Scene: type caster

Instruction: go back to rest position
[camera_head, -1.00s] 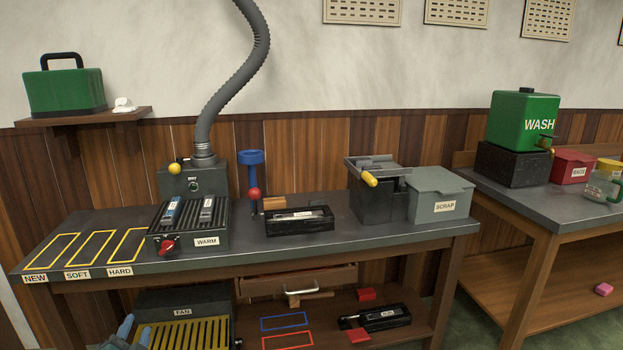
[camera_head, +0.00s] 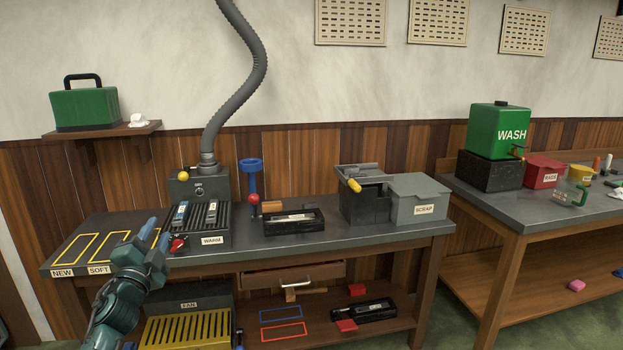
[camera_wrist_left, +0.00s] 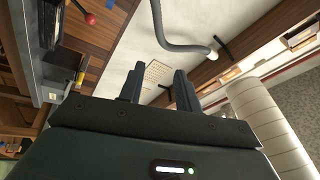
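My left gripper (camera_head: 153,256) shows at the lower left in the head view, in front of the bench's left end, and hides part of the yellow outlines and the HARD label. In the left wrist view its two fingers (camera_wrist_left: 160,88) stand apart with nothing between them. That view looks past the fingers at the wall, the grey hose and the ceiling side of the room. My right gripper is in neither view.
The main bench (camera_head: 350,240) carries the WARM heater (camera_head: 211,240), a black mould (camera_head: 293,222), a SCRAP bin (camera_head: 420,200) and yellow outlines. A FAN unit (camera_head: 190,325) sits below. The WASH tank (camera_head: 498,130) stands on the right bench. Floor between the benches is free.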

